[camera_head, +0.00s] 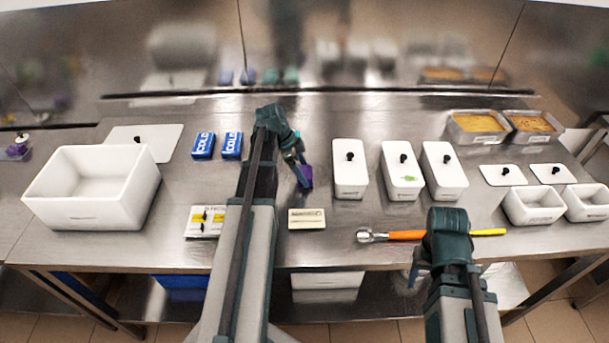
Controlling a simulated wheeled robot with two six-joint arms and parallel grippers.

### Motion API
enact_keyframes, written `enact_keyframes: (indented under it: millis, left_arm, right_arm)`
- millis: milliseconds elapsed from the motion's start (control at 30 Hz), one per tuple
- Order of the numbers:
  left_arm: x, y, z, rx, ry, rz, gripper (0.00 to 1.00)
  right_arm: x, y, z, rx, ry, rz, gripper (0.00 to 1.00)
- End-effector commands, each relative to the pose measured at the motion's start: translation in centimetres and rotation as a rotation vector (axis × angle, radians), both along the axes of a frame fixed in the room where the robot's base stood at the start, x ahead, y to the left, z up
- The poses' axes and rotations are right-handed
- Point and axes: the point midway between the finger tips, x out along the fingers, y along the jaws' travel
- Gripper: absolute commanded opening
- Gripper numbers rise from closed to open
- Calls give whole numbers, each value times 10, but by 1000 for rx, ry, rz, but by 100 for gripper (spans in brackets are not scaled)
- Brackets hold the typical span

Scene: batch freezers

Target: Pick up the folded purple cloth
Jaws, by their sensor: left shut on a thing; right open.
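The purple cloth (307,177) shows as a small dark purple patch at the fingers of my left gripper (300,170), over the middle of the steel table. My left gripper is shut on it; the fingers and wrist hide part of the cloth. I cannot tell whether the cloth still touches the table. My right gripper (415,276) is open and low at the table's front edge, partly hidden by its own wrist, with nothing seen in it.
White lidded tubs (350,180) stand just right of the cloth. Blue cold packs (203,145) and a big white bin (90,208) are to the left. An orange-handled scoop (405,235) lies near my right wrist. A small card (307,219) lies in front.

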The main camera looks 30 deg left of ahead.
Motion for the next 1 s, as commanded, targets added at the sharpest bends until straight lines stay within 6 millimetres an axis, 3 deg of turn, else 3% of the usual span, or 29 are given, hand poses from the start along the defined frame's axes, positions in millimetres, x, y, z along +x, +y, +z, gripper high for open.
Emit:
enact_keyframes:
  millis: [267, 567, 1000]
  left_arm:
    - [0, 0, 10, 0, 0, 0, 38]
    - [0, 0, 43, 0, 0, 0, 38]
    - [-71, -84, 46, 1, -1, -3, 38]
  right_arm:
    - [0, 0, 10, 0, 0, 0, 57]
    - [0, 0, 43, 0, 0, 0, 57]
    - [0, 0, 46, 0, 0, 0, 57]
